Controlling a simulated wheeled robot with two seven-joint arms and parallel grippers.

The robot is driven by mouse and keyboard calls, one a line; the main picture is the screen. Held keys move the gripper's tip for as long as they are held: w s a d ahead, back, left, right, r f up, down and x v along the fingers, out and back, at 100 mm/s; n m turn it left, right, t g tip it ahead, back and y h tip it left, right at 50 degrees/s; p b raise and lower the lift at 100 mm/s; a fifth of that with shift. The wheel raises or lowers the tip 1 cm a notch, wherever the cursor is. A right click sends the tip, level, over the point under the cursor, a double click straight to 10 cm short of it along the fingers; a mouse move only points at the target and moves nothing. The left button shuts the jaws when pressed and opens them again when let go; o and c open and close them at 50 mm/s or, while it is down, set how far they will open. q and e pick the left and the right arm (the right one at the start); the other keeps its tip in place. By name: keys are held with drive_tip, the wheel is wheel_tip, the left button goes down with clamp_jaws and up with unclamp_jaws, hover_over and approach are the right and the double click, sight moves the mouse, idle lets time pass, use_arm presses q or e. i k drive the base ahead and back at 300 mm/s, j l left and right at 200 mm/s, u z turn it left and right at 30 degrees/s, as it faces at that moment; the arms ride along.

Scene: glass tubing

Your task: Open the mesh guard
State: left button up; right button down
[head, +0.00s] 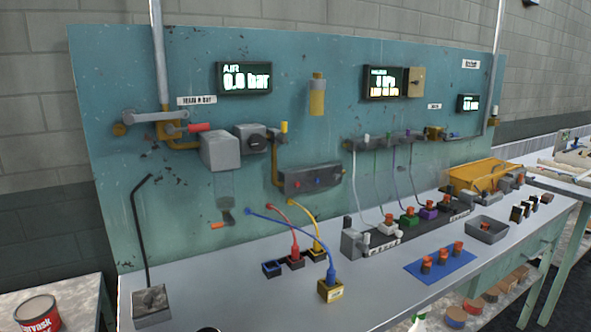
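A yellow box-like frame or cover (482,174) stands at the right end of the bench, against the teal panel. It may be the mesh guard, but I cannot make out any mesh at this size. It looks lowered over a row of grey and orange parts, though its hinge and handle cannot be told. Neither of my grippers shows in the head view. A small dark rounded shape sits at the bottom edge, too cut off to identify.
The grey bench (215,270) runs along the teal panel (130,80). A blue mat (440,264) with orange-topped pieces, a grey tray (487,229) and a yellow block (330,291) with a blue hose stand on it. A red can (38,313) is at lower left.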

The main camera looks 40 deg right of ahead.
sight(486, 169)
drive_tip(key=z, duration=2.4)
drive_tip(key=i+u, duration=0.1)
drive_tip(key=u, duration=0.3)
drive_tip(key=i+l+u, duration=0.35)
drive_tip(key=l, duration=0.25)
drive_tip(key=i+l+u, duration=0.2)
drive_tip(key=l, duration=0.15)
drive_tip(key=i+l+u, duration=0.2)
drive_tip(key=l, duration=0.15)
drive_tip(key=k, duration=0.1)
